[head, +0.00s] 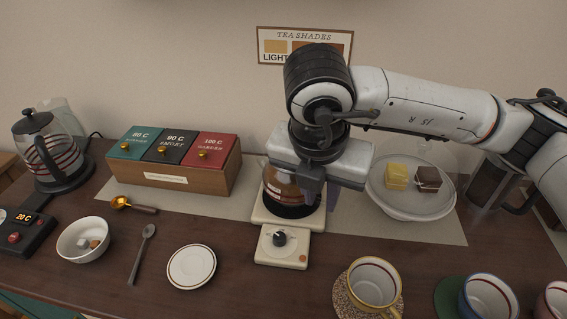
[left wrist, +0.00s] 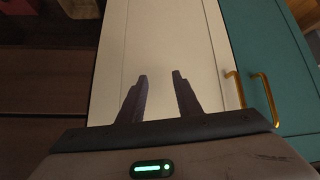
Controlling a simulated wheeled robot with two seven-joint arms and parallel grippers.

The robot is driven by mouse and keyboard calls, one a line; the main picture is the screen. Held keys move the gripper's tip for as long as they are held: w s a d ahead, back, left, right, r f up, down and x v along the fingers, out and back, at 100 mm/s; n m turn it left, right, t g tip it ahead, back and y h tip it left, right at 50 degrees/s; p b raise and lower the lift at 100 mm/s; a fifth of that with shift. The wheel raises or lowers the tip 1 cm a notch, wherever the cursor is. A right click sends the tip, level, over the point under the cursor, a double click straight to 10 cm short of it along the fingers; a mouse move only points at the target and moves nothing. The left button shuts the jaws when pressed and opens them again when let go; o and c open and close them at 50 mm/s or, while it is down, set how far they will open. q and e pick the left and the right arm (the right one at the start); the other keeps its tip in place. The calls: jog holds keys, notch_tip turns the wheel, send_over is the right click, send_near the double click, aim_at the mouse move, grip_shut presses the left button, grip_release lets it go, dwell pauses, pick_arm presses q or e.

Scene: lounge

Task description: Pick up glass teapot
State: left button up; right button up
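A glass teapot (head: 284,189) with amber tea sits upright on a cream warmer (head: 283,246) with a dark dial, mid-counter in the head view. My right arm reaches over it from the right. My right gripper (head: 320,196) points down at the teapot's right side and hides its top and its handle. I cannot tell whether the fingers are apart or closed on anything. My left gripper (left wrist: 160,78) shows only in the left wrist view. It is open and empty, in front of a cream cabinet door (left wrist: 160,40).
A glass kettle (head: 62,163) stands at the far left, beside a box of tea tins (head: 172,158). A bowl (head: 84,240), spoon (head: 140,255) and saucer (head: 191,267) lie left of the warmer. A plate of sweets (head: 410,207) is right; cups (head: 374,284) stand at front right.

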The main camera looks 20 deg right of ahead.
jog(key=shift+m+h, duration=0.4)
jog(key=w+d+f, duration=0.1)
jog(key=w+d+f+b, duration=0.1)
jog(key=d+f, duration=0.1)
jog(key=shift+w, duration=0.1)
jog(key=shift+p+x, duration=0.45)
jog(key=shift+x, duration=2.4)
jog(key=shift+w+d+r, duration=0.1)
jog(key=shift+d, duration=0.05)
grip_shut()
jog(key=shift+r+t, duration=0.1)
jog(key=shift+t, duration=0.2)
